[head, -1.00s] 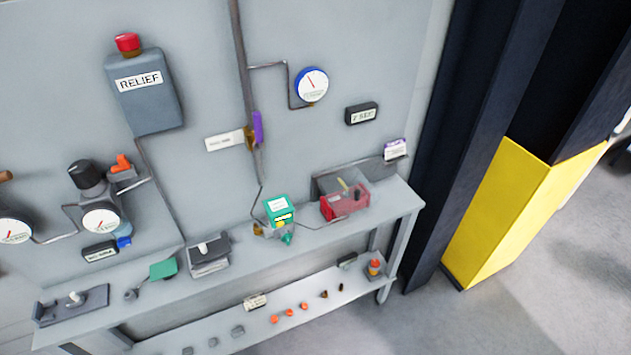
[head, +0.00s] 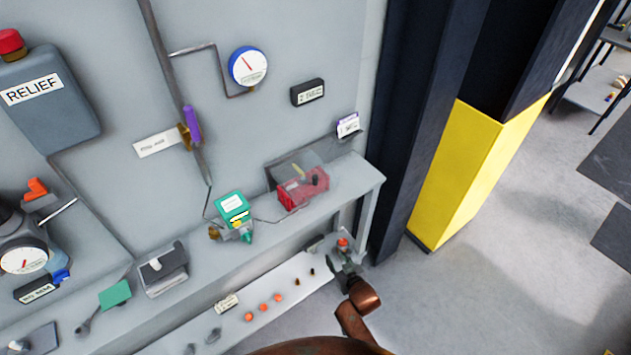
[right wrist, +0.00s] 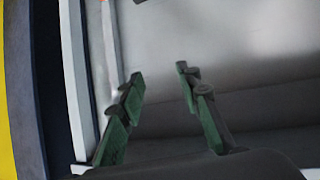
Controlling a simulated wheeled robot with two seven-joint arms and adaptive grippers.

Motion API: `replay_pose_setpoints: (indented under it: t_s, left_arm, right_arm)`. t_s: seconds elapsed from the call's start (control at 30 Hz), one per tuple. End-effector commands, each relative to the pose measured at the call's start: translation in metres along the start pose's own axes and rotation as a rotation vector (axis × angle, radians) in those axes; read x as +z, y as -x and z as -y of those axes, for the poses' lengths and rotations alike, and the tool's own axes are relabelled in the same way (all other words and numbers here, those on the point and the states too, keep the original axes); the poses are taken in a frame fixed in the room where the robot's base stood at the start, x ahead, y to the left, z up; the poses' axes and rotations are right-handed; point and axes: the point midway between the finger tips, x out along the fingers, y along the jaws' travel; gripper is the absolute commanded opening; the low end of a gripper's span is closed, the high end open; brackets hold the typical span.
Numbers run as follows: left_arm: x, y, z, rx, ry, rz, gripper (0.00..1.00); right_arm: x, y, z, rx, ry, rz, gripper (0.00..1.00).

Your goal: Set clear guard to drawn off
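The clear guard (head: 284,172) is a see-through, greyish cover at the red block (head: 290,194) on the right part of the bench top. The red block shows through and below it; how far the guard covers it is hard to tell. My right gripper (head: 343,268) is in front of the bench's right end, lower than the guard and apart from it. In the right wrist view its two green-padded fingers (right wrist: 160,75) are spread with nothing between them. My left gripper is not in view.
A green device (head: 232,207) stands left of the red block. A purple-topped tag (head: 348,124) sits behind, to the right. The lower shelf (head: 240,318) holds several small orange and dark parts. A yellow and dark column (head: 460,175) stands right of the bench.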

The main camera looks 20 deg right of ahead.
Motion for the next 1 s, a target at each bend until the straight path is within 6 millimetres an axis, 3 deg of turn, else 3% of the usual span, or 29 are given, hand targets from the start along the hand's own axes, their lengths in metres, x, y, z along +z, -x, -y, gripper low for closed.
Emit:
replay_pose_setpoints:
  t_s: [0.03, 0.1, 0.2, 0.33, 0.4, 0.53, 1.0]
  left_arm:
    - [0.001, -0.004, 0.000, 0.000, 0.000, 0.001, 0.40]
    - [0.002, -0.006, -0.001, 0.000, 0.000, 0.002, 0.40]
    - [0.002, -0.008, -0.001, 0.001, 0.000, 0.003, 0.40]
    - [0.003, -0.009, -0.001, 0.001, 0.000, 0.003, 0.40]
    - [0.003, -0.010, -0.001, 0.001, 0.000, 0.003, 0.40]
    - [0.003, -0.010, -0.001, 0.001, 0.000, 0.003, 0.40]
    - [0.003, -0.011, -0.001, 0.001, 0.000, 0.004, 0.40]
  right_arm:
    - [-0.058, 0.012, 0.001, 0.005, -0.010, -0.091, 0.32]
    - [-0.124, 0.034, 0.001, 0.011, -0.026, -0.199, 0.32]
    - [-0.200, 0.067, 0.002, 0.014, -0.046, -0.335, 0.32]
    - [-0.265, 0.100, 0.006, 0.006, -0.060, -0.471, 0.32]
    - [-0.285, 0.110, 0.009, 0.000, -0.065, -0.516, 0.32]
    - [-0.302, 0.113, 0.011, -0.004, -0.066, -0.548, 0.32]
    - [-0.335, 0.058, 0.010, -0.005, -0.066, -0.548, 0.32]
